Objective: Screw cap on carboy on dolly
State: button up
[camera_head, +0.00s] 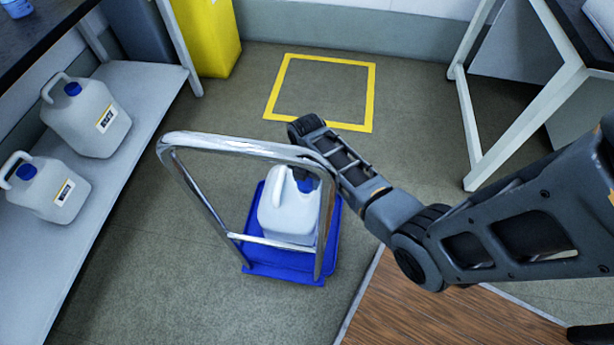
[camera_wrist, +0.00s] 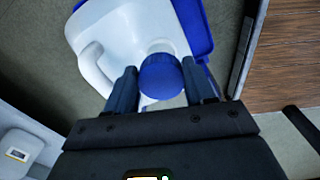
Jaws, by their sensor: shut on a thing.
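The white carboy (camera_head: 290,218) stands upright on the blue dolly (camera_head: 262,268), which has a chrome push handle (camera_head: 240,146). In the wrist view the carboy (camera_wrist: 125,35) shows with its side handle. A blue cap (camera_wrist: 161,77) is at the carboy's neck. My gripper (camera_wrist: 161,88) is shut on the blue cap, one finger on each side of it. In the head view my gripper is above the carboy's mouth, mostly hidden behind the chrome handle and my arm. I cannot tell how tightly the cap sits on the neck.
Two more blue-capped carboys, one farther back (camera_head: 88,118) and one nearer (camera_head: 47,190), stand on a low shelf (camera_head: 150,90) at left. A yellow bin (camera_head: 208,38) is at the back. A yellow floor square (camera_head: 321,57) is empty. A white table frame (camera_head: 470,120) stands right.

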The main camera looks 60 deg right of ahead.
jog(key=shift+f+b, duration=1)
jog(key=shift+f, duration=0.65)
dwell(0.4)
jog(key=o, duration=1.1)
jog(key=shift+c, duration=0.5)
jog(key=c, duration=1.1)
jog(key=shift+o, duration=0.2)
jog(key=shift+a+r+m+p, duration=0.1)
jog(key=shift+m+p, duration=0.35)
jog(key=shift+m, duration=0.45)
jog(key=m, duration=0.2)
jog(key=m+p, duration=0.1)
jog(key=m, duration=0.1)
jog(key=shift+s+m, duration=0.2)
jog(key=shift+m, duration=0.2)
jog(key=m+p, duration=0.1)
jog(key=m, duration=0.2)
jog(key=shift+s+a+m, duration=0.1)
jog(key=shift+m, duration=0.2)
jog(key=m, duration=0.3)
jog(key=shift+m+p, duration=0.3)
jog(key=shift+p, duration=0.05)
